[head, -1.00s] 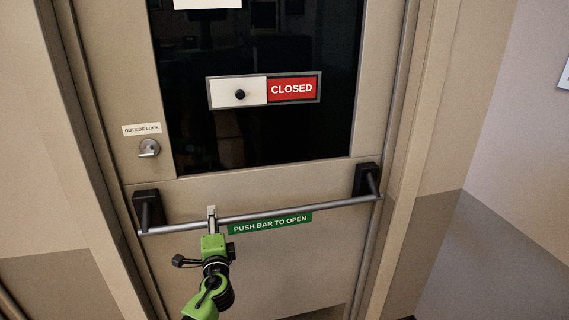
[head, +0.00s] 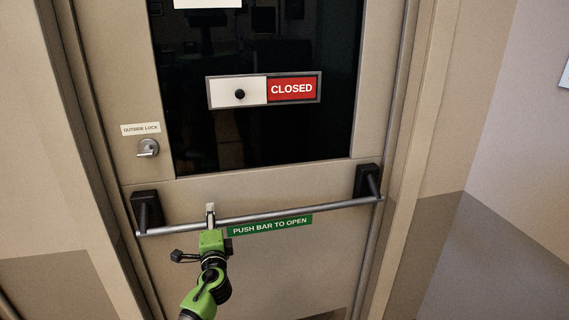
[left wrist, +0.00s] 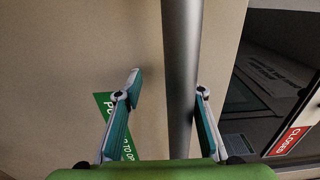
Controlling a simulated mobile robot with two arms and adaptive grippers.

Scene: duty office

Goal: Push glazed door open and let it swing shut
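The beige glazed door (head: 290,265) stands in its frame and looks closed, with a dark glass pane (head: 260,140). A grey push bar (head: 300,211) runs across it between two black mounts, above a green "PUSH BAR TO OPEN" label (head: 270,226). My left gripper (head: 210,210) is at the left part of the bar. In the left wrist view, its two fingers (left wrist: 168,90) are apart, with the push bar (left wrist: 181,60) between them, nearer the right finger. I cannot tell whether they touch it. My right gripper is not in view.
A red and white "CLOSED" sliding sign (head: 292,89) is on the glass. A round lock (head: 148,148) sits at the door's left under an "OUTSIDE LOCK" label (head: 140,129). The door frame (head: 415,150) and walls flank the door closely.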

